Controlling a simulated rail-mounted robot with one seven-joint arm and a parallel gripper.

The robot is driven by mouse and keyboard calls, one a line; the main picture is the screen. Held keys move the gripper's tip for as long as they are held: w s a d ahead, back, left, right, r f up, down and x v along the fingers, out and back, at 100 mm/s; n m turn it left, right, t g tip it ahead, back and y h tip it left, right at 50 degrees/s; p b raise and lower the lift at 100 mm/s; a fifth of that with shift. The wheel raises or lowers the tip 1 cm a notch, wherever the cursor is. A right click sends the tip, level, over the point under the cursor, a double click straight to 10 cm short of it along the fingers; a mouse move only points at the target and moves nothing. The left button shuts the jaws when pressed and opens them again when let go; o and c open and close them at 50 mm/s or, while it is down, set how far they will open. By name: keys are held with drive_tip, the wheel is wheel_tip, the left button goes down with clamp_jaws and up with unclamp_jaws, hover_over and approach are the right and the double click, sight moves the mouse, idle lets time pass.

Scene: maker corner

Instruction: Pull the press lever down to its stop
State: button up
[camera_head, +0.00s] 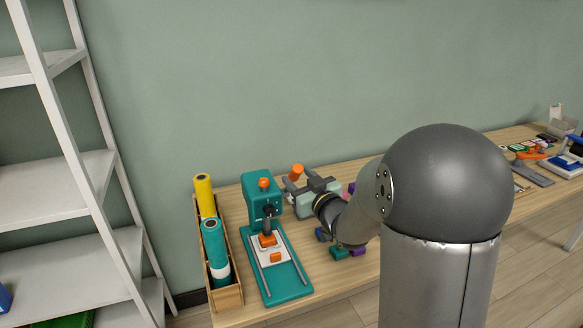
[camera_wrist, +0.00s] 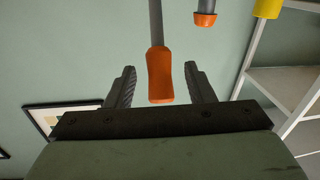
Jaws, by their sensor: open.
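The teal press (camera_head: 259,199) stands on the table, left of my gripper (camera_head: 300,183). In the wrist view, the press lever is a grey rod (camera_wrist: 156,20) ending in an orange grip (camera_wrist: 160,78). The orange grip also shows in the head view (camera_head: 296,171), raised beside the press's upper part. My gripper (camera_wrist: 163,72) is open, with one black finger on each side of the grip. Gaps show between the grip and both fingers. How deep the grip sits between them is hard to tell.
A wooden rack (camera_head: 228,298) with teal and yellow rolls stands left of the press. Small coloured blocks (camera_head: 340,252) lie below my wrist. My arm hides the table's middle. Tools (camera_head: 530,153) lie far right. A white shelf (camera_head: 70,190) stands left.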

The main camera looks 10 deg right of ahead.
drive_tip(key=shift+p+x, duration=0.35)
drive_tip(key=shift+x, duration=2)
clamp_jaws()
drive_tip(key=shift+f+b, duration=0.15)
drive_tip(key=shift+b, duration=0.2)
